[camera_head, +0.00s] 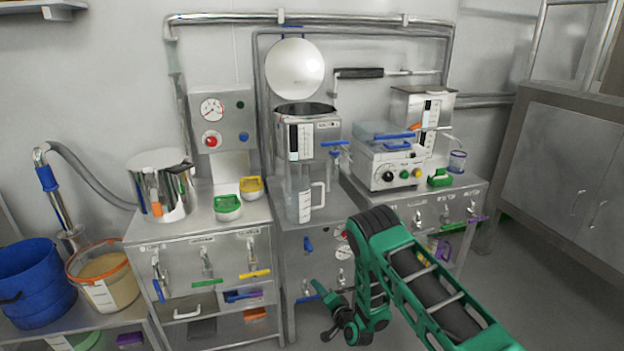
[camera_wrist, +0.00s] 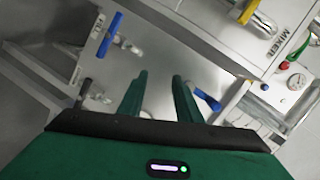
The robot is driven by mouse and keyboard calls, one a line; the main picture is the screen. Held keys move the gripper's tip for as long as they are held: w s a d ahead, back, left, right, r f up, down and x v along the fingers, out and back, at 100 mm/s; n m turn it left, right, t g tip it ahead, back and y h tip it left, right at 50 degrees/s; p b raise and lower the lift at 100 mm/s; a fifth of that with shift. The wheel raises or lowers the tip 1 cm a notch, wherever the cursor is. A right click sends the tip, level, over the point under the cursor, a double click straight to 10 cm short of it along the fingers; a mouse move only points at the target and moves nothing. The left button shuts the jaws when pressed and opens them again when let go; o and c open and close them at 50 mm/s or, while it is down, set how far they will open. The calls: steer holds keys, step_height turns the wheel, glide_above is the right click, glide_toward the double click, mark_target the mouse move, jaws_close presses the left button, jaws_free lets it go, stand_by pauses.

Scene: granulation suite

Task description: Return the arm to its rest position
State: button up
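My green arm (camera_head: 430,295) comes in from the lower right of the head view, bends at a black joint and hangs down in front of the middle cabinet. My gripper (camera_head: 325,322) is low, in front of the cabinet's lower front, apart from the worktop. In the wrist view my gripper (camera_wrist: 160,78) shows two green fingers with a clear gap between them. It is open and nothing is held. A blue-handled valve (camera_wrist: 207,99) shows just right of the right finger; I cannot tell whether they touch.
The middle cabinet carries a clear jug (camera_head: 305,200) under a steel hopper (camera_head: 306,136). A steel pot (camera_head: 165,190) stands left, a control box (camera_head: 385,165) right. Coloured valve handles stick out of the fronts. Floor (camera_head: 540,290) is open at right.

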steer(key=w+d+r+n+g+h, duration=0.1)
steer(key=w+d+r+n+g, duration=0.1)
steer(key=d+r, duration=0.5)
steer(key=w+d+r+n+g+h, duration=0.1)
steer(key=d+r, duration=0.4)
steer(key=r, duration=0.5)
steer(key=s+d+r+n+g+h, duration=0.1)
steer(key=s+d+r+g+h, duration=0.1)
steer(key=s+d+r, duration=0.5)
steer(key=s+d+r+g+h, duration=0.15)
steer(key=s+d+r, duration=0.35)
steer(key=d, duration=0.5)
steer(key=s+d+r+g+h, duration=0.15)
steer(key=s+d+r, duration=0.35)
steer(key=s, duration=0.5)
steer(key=s+d+r+g, duration=0.2)
steer(key=s+d+r, duration=0.25)
steer(key=s, duration=0.55)
steer(key=s+r+m+g, duration=0.1)
steer(key=s+g, duration=0.1)
steer(key=s, duration=0.9)
steer(key=s+r+m+g, duration=0.1)
steer(key=s+r, duration=0.1)
steer(key=s, duration=1)
steer(key=shift+a+r+g+y, duration=0.2)
steer(key=shift+r+g+y, duration=0.1)
steer(key=shift+g, duration=0.1)
